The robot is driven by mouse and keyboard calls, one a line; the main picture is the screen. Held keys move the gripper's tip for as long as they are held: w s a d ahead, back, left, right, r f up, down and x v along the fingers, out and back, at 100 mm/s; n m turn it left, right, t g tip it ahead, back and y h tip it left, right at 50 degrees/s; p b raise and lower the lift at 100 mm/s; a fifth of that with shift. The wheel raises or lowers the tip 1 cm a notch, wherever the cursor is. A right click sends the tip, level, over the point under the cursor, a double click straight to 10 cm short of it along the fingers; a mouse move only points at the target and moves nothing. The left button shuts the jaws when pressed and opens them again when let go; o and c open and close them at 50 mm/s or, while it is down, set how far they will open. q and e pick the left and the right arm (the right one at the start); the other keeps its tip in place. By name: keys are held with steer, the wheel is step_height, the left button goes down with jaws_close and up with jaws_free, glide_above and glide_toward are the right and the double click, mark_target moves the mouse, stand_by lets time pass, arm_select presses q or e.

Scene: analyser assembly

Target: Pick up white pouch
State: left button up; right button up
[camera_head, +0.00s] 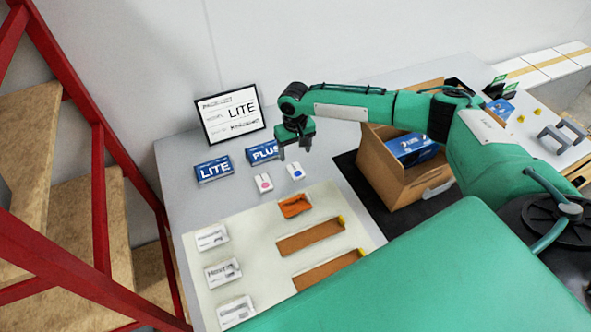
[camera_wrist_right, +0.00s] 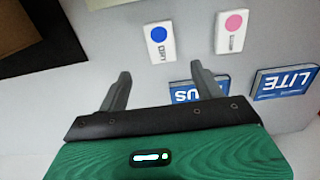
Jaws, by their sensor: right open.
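Three white packets that look like pouches lie in a column on the left of the pale mat: an upper one (camera_head: 212,237), a middle one (camera_head: 222,272) and a lower one (camera_head: 236,312). Their print is too small to read. My right gripper (camera_head: 295,150) is open and empty, pointing down above the table near the blue boxes, behind and right of these packets. In the right wrist view its two fingers (camera_wrist_right: 161,72) are spread with nothing between them. My left gripper is not in view.
A white item with a pink dot (camera_head: 264,183) and one with a blue dot (camera_head: 296,171) lie near the LITE box (camera_head: 213,169) and PLUS box (camera_head: 262,152). A framed sign (camera_head: 230,114) stands behind. A cardboard box (camera_head: 389,181) is at right; red railing (camera_head: 98,190) at left.

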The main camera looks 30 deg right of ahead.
mark_target(294, 168)
steer(key=shift+f, duration=0.9)
steer(key=shift+s+a+f+p, duration=0.1)
steer(key=shift+f+p, duration=0.45)
steer(key=shift+f, duration=0.05)
step_height(294, 168, down, 4)
steer(key=shift+a+f+p, duration=0.1)
steer(key=shift+p, duration=0.45)
steer(key=shift+c, duration=0.2)
steer(key=c, duration=1)
